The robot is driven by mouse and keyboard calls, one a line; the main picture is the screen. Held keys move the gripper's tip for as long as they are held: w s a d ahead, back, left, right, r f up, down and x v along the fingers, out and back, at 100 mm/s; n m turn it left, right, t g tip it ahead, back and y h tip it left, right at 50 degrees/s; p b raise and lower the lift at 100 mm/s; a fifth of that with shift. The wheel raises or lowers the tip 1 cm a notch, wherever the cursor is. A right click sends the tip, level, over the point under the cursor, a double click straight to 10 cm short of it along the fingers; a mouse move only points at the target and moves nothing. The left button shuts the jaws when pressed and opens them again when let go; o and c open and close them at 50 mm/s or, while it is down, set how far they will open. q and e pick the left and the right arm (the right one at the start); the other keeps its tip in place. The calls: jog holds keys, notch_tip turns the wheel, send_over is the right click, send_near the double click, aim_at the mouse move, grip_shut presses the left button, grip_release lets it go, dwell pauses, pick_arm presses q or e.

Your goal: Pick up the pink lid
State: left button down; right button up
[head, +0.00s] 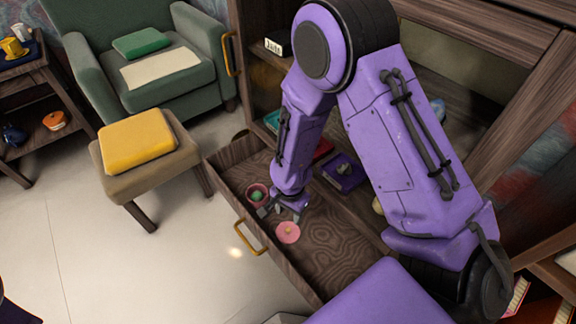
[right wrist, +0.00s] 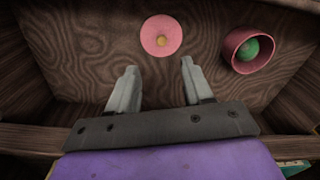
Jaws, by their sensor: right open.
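The pink lid (head: 288,232) is a round disc with a small tan knob, lying flat in the open wooden drawer. In the right wrist view the lid (right wrist: 161,36) lies ahead of the fingertips, roughly centred between them and apart from them. My right gripper (head: 282,212) reaches down into the drawer beside the lid. In the right wrist view the gripper (right wrist: 159,72) is open with nothing between its fingers. A pink bowl (right wrist: 264,68) with a green ball (right wrist: 249,48) in it stands to the right of the lid there. My left gripper is not in view.
The drawer (head: 335,238) has wooden walls around the lid and bowl, and bare floor on its right side. A purple box (head: 343,174) lies behind the gripper. A stool with a yellow cushion (head: 138,141) and a green armchair (head: 161,72) stand at left.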

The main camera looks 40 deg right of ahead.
jog(key=f, duration=0.1)
jog(key=b, duration=0.2)
send_over(288, 229)
notch_tip(288, 229, down, 5)
jog(key=shift+r, duration=0.2)
notch_tip(288, 229, down, 6)
jog(key=b, duration=0.2)
jog(key=shift+r+b, duration=0.2)
jog(key=shift+b, duration=0.15)
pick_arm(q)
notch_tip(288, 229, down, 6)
pick_arm(e)
jog(key=shift+r, duration=0.15)
grip_shut()
